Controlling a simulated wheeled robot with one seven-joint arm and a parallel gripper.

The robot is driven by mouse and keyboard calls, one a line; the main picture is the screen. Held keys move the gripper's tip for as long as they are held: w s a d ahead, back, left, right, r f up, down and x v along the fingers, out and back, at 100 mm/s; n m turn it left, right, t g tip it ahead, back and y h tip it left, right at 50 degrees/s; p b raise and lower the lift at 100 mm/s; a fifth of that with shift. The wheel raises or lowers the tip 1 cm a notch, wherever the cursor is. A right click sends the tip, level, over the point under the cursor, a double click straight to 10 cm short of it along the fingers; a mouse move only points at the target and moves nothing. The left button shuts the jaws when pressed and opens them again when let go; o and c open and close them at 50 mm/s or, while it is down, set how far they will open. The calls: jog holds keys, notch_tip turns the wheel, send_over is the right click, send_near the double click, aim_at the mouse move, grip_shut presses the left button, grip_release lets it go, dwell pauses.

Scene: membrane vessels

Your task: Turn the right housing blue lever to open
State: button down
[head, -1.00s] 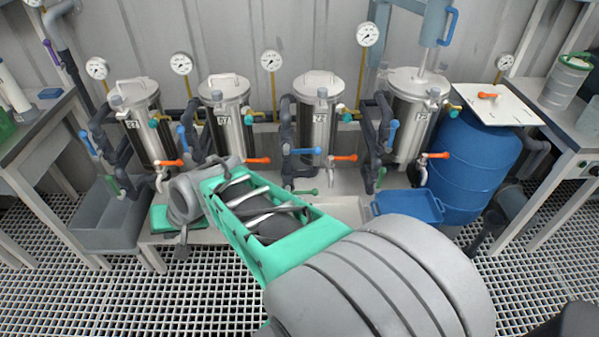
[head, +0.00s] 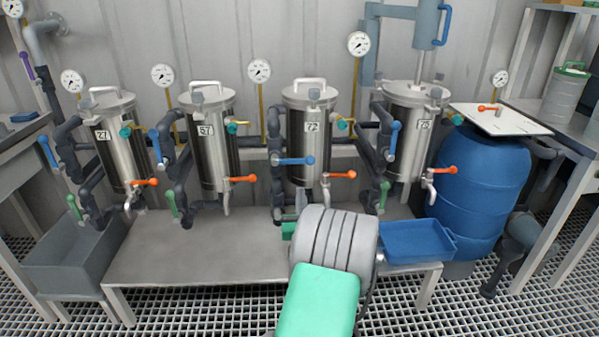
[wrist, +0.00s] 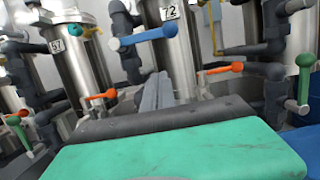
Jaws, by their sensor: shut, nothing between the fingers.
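The right housing (head: 410,125) is the rightmost of a row of steel vessels in the head view. Its blue lever (head: 393,140) stands near upright on the dark pipework at its left. My gripper (wrist: 157,88) is shut and empty, low in front of the 72 housing, apart from the levers. In the head view my arm mostly hides it.
Orange levers (head: 340,175) and green levers (head: 384,196) stick out around the vessels. A blue tray (head: 415,240) sits on the bench's right end, beside a blue barrel (head: 482,185). The grey bench top (head: 190,250) is bare at left.

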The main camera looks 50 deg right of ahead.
aim_at(293, 161)
notch_tip(293, 161, up, 5)
jog(key=w+d+p, duration=0.2)
jog(key=d+p, duration=0.1)
jog(key=shift+w, duration=0.35)
